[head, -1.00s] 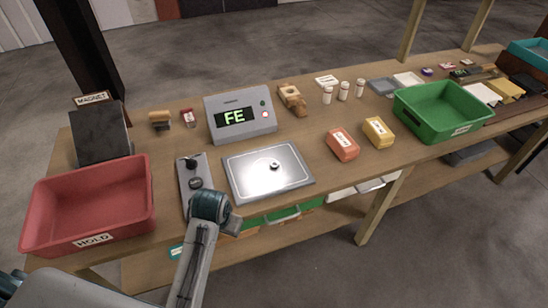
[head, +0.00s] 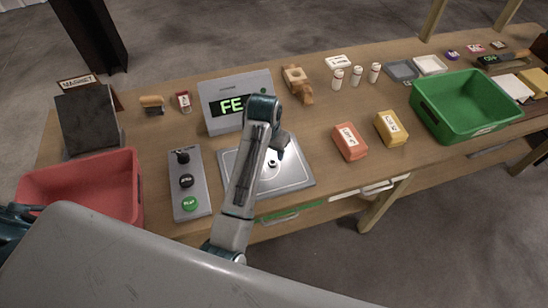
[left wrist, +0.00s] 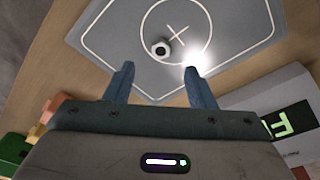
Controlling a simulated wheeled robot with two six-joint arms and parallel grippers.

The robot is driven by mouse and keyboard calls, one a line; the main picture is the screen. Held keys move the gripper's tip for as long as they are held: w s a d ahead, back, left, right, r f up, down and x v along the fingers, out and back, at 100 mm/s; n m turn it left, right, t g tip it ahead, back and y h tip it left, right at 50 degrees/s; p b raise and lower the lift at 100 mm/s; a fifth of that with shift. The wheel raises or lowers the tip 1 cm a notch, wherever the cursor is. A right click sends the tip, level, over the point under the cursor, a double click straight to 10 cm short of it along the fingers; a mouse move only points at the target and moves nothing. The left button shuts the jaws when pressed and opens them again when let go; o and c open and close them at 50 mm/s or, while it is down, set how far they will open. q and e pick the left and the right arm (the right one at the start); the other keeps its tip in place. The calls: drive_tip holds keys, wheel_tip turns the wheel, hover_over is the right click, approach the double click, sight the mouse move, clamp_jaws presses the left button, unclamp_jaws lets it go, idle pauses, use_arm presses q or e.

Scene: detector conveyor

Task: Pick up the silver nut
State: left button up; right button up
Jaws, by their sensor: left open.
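The silver nut (head: 272,163) lies on the shiny metal plate (head: 297,181), which sits on the wooden bench. In the left wrist view the nut (left wrist: 161,47) is a small ring beside the plate's cross mark. My left gripper (head: 281,147) is over the plate, close to the nut in the head view, and partly hidden by its own arm. In the left wrist view the fingers (left wrist: 160,70) are apart with nothing between them. The nut shows just beyond the fingertips, roughly centred in the gap. My right gripper is not in view.
A grey display box (head: 222,98) reading FE stands behind the plate. A button panel (head: 174,201) is to its left, with a red bin (head: 85,185) farther left. Orange (head: 349,141) and yellow (head: 391,128) blocks are to the right, before a green bin (head: 466,105).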

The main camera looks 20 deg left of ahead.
sight(272, 162)
use_arm(q)
drive_tip(key=shift+s+f, duration=0.3)
drive_tip(key=shift+f, duration=0.3)
drive_tip(key=f+p, duration=0.1)
drive_tip(key=w+f+p, duration=0.1)
drive_tip(key=f, duration=0.1)
drive_tip(key=f+p, duration=0.1)
drive_tip(key=f, duration=0.1)
drive_tip(key=shift+w, duration=0.35)
drive_tip(key=shift+s+f, duration=0.1)
drive_tip(key=shift+f, duration=0.15)
drive_tip(key=shift+f, duration=0.1)
clamp_jaws()
